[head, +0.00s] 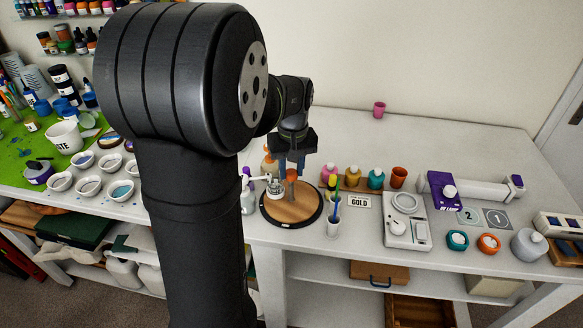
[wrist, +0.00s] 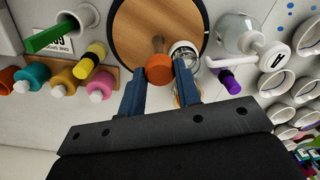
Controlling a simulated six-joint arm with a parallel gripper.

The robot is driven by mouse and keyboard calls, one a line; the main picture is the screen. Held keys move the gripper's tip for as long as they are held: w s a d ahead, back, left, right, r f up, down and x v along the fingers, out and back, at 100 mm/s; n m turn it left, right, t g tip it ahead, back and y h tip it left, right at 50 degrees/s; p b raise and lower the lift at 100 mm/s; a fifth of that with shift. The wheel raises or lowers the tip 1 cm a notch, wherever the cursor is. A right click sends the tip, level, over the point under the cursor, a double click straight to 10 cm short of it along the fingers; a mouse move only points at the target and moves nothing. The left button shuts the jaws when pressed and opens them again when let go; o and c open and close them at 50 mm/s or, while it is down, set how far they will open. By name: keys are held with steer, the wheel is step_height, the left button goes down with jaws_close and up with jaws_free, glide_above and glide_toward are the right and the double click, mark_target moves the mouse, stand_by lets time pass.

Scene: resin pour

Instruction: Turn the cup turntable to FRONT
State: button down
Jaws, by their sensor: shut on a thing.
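The cup turntable (head: 296,212) is a round wooden disc with a dark rim, on the white table in front of my arm. An orange-topped post (head: 291,174) rises from it and also shows in the wrist view (wrist: 158,70). My gripper (head: 291,166) points down from above, and its two blue fingers close on the sides of the post's top. A small pale cup with a metallic rim (head: 275,187) stands at the left of the disc. In the wrist view this cup (wrist: 184,50) is right beside one finger. I see no FRONT mark.
A white pump bottle (head: 247,195) is close on the left. Pink, yellow and teal bottles (head: 352,176) stand behind right. The table's back right is mostly clear.

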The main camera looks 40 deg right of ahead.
steer(key=shift+n, duration=5.5)
steer(key=shift+a+n, duration=0.1)
steer(key=shift+n, duration=5.3)
steer(key=c, duration=1.1)
jaws_free()
steer(key=shift+o, duration=0.2)
